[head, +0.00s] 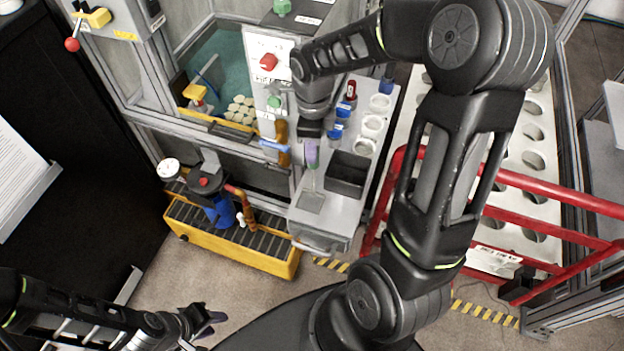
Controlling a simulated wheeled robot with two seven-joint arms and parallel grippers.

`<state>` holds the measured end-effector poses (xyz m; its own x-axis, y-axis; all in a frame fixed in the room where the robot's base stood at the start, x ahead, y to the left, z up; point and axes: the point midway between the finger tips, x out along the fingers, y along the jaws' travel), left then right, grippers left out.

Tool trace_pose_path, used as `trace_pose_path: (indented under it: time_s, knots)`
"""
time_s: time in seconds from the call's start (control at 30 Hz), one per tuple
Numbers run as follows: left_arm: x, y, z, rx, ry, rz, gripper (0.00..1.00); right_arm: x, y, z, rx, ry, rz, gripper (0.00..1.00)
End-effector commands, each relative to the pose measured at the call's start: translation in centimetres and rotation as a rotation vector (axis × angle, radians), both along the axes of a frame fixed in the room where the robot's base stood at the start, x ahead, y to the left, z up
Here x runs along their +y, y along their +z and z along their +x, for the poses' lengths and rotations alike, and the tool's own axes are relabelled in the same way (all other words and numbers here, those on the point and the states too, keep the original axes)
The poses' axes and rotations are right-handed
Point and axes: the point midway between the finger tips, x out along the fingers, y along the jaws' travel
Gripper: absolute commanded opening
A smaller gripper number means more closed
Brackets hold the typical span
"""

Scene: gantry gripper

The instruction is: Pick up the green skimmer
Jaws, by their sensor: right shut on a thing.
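The green skimmer (311,199) hangs upright below my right gripper, over the grey work surface. I see its handle with green and purple parts, a thin stem and a flat grey plate at the bottom. My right gripper (311,137) points down and is shut on the top of the handle; its fingertips are mostly hidden by the wrist. Whether the plate touches the surface, I cannot tell. My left gripper (210,322) is at the bottom left, empty, its fingers apart, far from the skimmer.
A black bin (347,174) stands right of the skimmer. Round holders (373,126) and blue-capped bottles (342,110) line the bench. A yellow crate (235,245) with a blue tool stands to the left. Red rails (550,188) and a perforated white panel are at right.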

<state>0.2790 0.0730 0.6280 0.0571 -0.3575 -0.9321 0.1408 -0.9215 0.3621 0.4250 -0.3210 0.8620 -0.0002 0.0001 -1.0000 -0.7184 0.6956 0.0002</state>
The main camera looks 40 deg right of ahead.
Motion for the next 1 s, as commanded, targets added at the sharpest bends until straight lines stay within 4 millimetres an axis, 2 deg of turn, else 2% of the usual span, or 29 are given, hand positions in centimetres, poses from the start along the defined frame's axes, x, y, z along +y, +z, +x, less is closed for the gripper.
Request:
trace_pose_path:
  time_s: [0.37,0.47,0.8,1.0]
  knots:
    - [0.0,-0.1,0.0,0.0,0.0,0.0,0.34,0.0,0.7,0.1,-0.003,0.0,-0.001,0.0]
    - [0.0,-0.2,0.0,0.0,0.0,0.0,0.34,0.0,2.0,0.2,-0.006,0.001,-0.001,0.0]
    - [0.0,-0.7,0.0,0.0,0.0,0.0,0.34,0.0,8.3,0.1,-0.006,0.001,0.0,0.0]
    - [0.0,-0.8,0.0,-0.001,0.0,0.0,0.34,0.0,10.0,0.0,-0.001,0.001,0.0,0.0]
